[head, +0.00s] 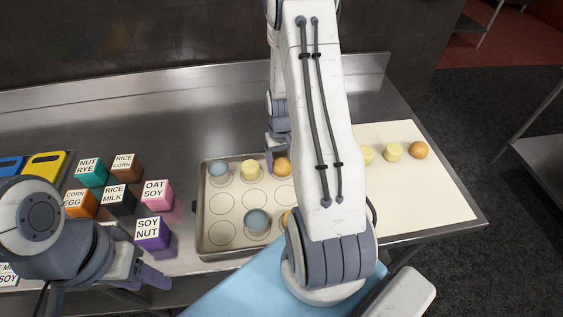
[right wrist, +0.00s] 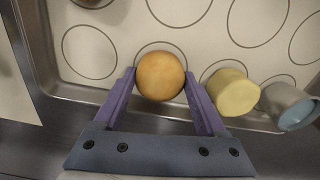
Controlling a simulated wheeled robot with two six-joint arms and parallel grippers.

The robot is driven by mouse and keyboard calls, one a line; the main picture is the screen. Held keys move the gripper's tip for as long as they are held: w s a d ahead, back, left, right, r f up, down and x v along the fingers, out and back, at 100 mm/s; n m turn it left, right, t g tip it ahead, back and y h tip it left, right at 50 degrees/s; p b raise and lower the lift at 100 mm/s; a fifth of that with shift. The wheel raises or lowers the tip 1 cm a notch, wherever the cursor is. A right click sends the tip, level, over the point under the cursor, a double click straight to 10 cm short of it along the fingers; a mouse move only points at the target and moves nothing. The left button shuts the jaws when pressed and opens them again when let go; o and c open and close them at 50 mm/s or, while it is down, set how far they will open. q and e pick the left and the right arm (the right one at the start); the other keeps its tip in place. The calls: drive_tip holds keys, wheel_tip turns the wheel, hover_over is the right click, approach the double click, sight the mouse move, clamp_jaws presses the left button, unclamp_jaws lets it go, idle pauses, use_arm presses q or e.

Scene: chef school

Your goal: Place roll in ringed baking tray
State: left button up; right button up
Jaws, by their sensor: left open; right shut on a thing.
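The ringed baking tray (head: 202,225) lies on the steel counter, partly hidden behind my right arm. My right gripper (head: 277,160) is at the tray's back edge, shut on an orange-brown roll (head: 283,167). In the right wrist view, the roll (right wrist: 160,76) sits between the purple fingertips (right wrist: 158,82), over a printed ring at the tray's edge. I cannot tell whether it touches the tray. Another roll (head: 419,150) lies on the cream board. My left gripper (head: 150,273) is open and empty at the front left, beside the tray.
Several rings are empty. Labelled blocks (head: 152,232) stand left of the tray. Yellow pieces (head: 393,151) lie on the cream board (head: 430,190) at right.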

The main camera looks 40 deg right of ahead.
sight(282, 160)
drive_tip(key=o, duration=1.3)
drive_tip(key=shift+r, duration=0.3)
wheel_tip(282, 160, up, 10)
drive_tip(key=shift+r+b, duration=0.15)
drive_tip(key=shift+b, duration=0.5)
drive_tip(key=shift+r, duration=0.75)
